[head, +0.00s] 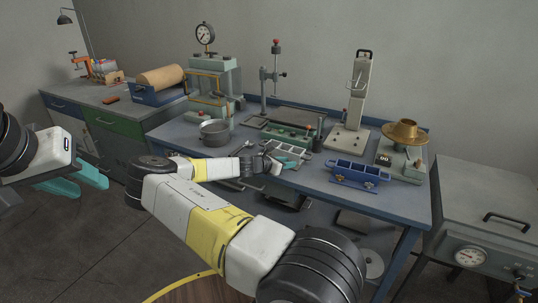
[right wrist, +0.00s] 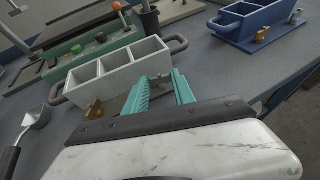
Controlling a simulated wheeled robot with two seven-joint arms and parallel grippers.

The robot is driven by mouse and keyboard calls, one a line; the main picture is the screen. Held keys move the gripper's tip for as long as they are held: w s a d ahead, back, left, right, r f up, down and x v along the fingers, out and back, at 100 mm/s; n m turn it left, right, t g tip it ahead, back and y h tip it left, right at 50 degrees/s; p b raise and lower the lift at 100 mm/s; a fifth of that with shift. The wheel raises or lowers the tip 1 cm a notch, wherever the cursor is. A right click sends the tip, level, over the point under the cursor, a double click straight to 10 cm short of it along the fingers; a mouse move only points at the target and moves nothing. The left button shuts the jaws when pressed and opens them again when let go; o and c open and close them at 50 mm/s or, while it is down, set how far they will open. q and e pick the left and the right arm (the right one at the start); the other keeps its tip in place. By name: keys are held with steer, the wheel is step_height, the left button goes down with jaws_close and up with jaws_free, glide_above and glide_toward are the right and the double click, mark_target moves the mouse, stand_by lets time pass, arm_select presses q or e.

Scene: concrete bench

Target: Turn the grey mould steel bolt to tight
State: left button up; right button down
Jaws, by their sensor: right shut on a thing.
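The grey mould (right wrist: 118,72) is an open box with several compartments and a loop handle at each end. It stands on the bench, and in the head view it shows just beyond my right gripper (head: 284,164). In the right wrist view the teal fingers of my right gripper (right wrist: 160,92) reach to the mould's near side, close together. They are shut on the steel bolt, which they mostly hide. A brass bolt (right wrist: 95,107) shows at the mould's near left. My left gripper (head: 78,182) is open and empty, off the bench at the left.
A blue mould (head: 355,173) with brass fittings stands to the right. A metal pot (head: 214,132) is at the left of the bench (head: 400,205), and a ladle (right wrist: 36,118) lies left of the grey mould. A green-based press stand (head: 290,137) is behind.

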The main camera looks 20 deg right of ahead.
steer(key=shift+w+m+g, duration=0.15)
steer(key=shift+m+g, duration=0.55)
steer(key=shift+a, duration=0.1)
steer(key=c, duration=1)
jaws_free()
steer(key=shift+c, duration=0.2)
steer(key=v, duration=0.7)
steer(key=shift+a, duration=0.45)
